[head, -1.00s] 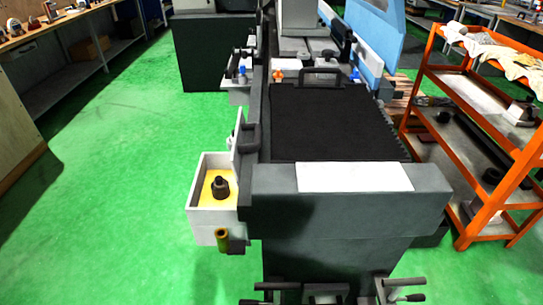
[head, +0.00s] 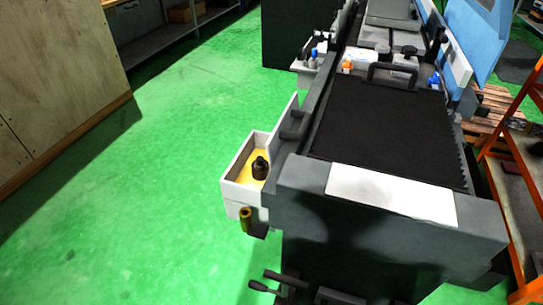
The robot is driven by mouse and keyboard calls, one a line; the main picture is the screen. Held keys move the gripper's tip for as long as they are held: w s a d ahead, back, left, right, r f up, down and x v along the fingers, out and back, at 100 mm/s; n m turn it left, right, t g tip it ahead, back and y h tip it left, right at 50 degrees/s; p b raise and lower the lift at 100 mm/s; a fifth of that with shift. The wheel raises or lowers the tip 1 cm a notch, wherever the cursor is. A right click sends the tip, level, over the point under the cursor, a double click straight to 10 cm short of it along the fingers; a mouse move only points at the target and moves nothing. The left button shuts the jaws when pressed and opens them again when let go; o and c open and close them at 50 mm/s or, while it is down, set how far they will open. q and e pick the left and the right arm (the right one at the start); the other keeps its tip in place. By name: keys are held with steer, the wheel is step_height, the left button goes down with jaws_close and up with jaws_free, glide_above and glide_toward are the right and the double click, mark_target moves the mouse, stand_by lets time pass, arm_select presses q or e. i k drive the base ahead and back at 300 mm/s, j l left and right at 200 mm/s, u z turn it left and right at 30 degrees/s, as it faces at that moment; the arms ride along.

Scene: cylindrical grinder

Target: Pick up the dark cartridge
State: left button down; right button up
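A dark, stubby cylindrical piece with a narrower top, which looks like the dark cartridge (head: 260,170), stands upright in a white open box (head: 235,188) with a yellow floor. The box is fixed to the left side of the grey grinder (head: 300,205).
An orange shelf rack (head: 515,165) stands at right. The green floor (head: 150,200) left of the box is clear.

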mark_target(260, 165)
steer(key=j, duration=0.4)
steer(key=k+j+z, duration=0.15)
steer(key=j, duration=0.2)
steer(key=i+j+z, duration=0.15)
steer(key=j, duration=0.2)
steer(key=i+j+z, duration=0.15)
steer(key=j, duration=0.25)
steer(key=i+j+z, duration=0.15)
steer(key=j, duration=0.25)
